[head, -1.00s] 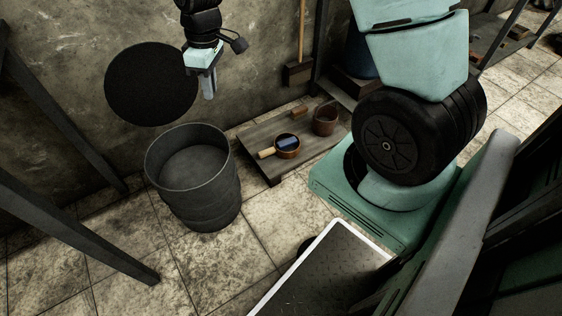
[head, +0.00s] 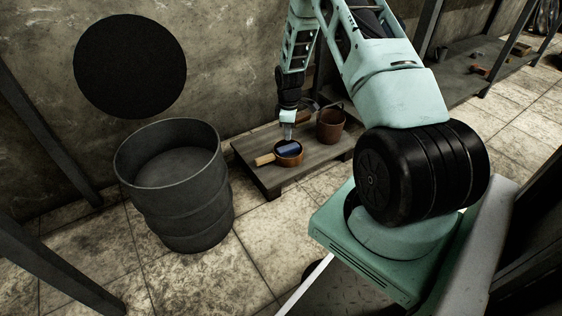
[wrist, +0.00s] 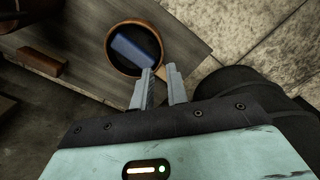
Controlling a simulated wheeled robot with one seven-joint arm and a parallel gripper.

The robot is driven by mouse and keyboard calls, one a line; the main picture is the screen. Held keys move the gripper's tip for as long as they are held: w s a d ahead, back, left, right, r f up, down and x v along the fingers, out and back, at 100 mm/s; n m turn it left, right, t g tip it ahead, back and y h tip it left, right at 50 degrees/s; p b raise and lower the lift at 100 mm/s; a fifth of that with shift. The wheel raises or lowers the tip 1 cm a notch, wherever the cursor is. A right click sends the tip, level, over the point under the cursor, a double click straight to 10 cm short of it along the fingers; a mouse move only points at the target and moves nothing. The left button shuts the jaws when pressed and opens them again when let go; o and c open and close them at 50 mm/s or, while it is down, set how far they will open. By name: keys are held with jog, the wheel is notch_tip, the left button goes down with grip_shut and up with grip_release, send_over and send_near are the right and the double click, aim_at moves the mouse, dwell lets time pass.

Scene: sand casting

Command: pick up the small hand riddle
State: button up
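The small hand riddle (head: 299,158), a round wooden-rimmed piece with a pale handle (head: 264,160), lies on a low wooden platform (head: 247,157). In the wrist view the riddle's rim (wrist: 108,48) is just beyond my fingertips, and most of the handle is hidden by my gripper. My gripper (head: 288,136) points down above the riddle in the head view. In the wrist view its two fingers (wrist: 160,71) are apart, near the handle side of the rim. I see nothing clearly held, and I cannot tell whether the fingers touch the riddle.
A brown pot (head: 331,126) stands on the platform to the right of the riddle. A brown block (wrist: 40,62) lies on the platform in the wrist view. A large dark drum (head: 185,215) stands on the tiled floor to the left. The wall is close behind.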

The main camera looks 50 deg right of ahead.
jog(key=b, duration=0.5)
send_near(286, 159)
jog(key=f, duration=0.5)
jog(key=shift+s+d+f, duration=0.15)
jog(key=shift+d, duration=0.1)
jog(key=f+b, duration=0.4)
jog(key=f, duration=0.1)
jog(key=shift+w+a+f, duration=0.1)
jog(key=shift+w+a, duration=0.05)
jog(key=shift+w, duration=0.1)
grip_shut()
